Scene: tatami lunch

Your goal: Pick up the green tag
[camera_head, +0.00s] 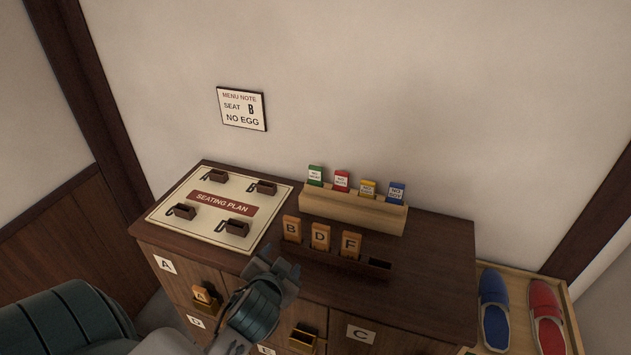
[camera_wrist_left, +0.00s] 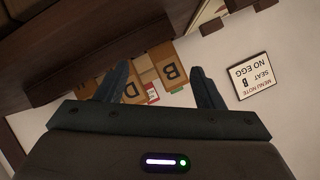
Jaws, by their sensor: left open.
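The green tag (camera_head: 315,175) stands upright at the left end of the light wooden rack (camera_head: 352,209) on the cabinet top, in the head view. A red tag (camera_head: 341,180), a yellow tag (camera_head: 367,188) and a blue tag (camera_head: 396,191) stand to its right. My left gripper (camera_head: 277,265) is open and apart from the green tag, in front of it and lower left, near the cabinet's front edge. In the left wrist view its spread fingers (camera_wrist_left: 161,87) have nothing held between them. My right gripper is not in view.
Wooden tags B (camera_head: 292,228), D (camera_head: 320,237) and F (camera_head: 350,244) stand in a dark holder between my gripper and the rack. The seating plan board (camera_head: 251,231) with small dark holders lies left. Slippers (camera_head: 494,309) sit at the lower right.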

